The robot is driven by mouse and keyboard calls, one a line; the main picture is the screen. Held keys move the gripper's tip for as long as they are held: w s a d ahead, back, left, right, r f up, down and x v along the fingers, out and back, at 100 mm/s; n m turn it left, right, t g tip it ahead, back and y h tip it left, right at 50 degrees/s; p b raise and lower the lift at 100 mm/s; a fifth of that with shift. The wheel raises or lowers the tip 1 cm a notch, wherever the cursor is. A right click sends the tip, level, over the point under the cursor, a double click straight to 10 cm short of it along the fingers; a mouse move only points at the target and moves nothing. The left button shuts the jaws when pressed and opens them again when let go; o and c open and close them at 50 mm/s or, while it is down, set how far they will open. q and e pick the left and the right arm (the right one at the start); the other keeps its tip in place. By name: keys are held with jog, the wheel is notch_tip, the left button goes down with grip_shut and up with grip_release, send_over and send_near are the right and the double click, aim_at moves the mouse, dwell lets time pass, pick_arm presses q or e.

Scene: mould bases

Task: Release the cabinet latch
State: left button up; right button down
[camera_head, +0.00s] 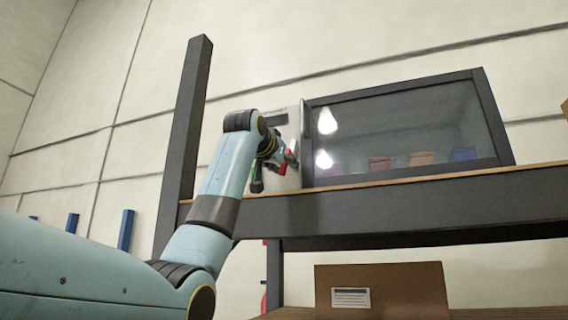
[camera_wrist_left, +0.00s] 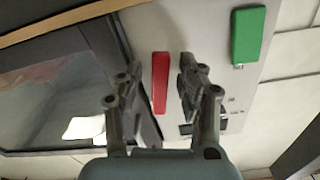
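The cabinet (camera_head: 492,115) has a dark frame and a glass front, and stands on the shelf. A light grey panel (camera_head: 292,120) is at its left side. The panel carries a red bar (camera_wrist_left: 160,62) and a green bar (camera_wrist_left: 247,35), both clear in the left wrist view. In the head view the red bar (camera_head: 283,167) is partly covered by my left gripper (camera_head: 274,166). In the left wrist view my left gripper (camera_wrist_left: 160,82) is open, its two fingers on either side of the red bar. I cannot tell whether they touch it. My right gripper is in no view.
The shelf (camera_head: 400,212) has a thick dark beam and a dark upright post (camera_head: 186,125) left of my arm. A cardboard box (camera_head: 405,285) with a white label sits below. Several small coloured items are behind the glass.

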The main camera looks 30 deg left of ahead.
pick_arm(q)
jog(key=shift+c, duration=0.4)
grip_shut()
jog(key=n, duration=0.1)
jog(key=d+n, duration=0.1)
jog(key=n, duration=0.1)
jog(key=shift+w, duration=0.1)
jog(key=shift+o, duration=0.4)
grip_release()
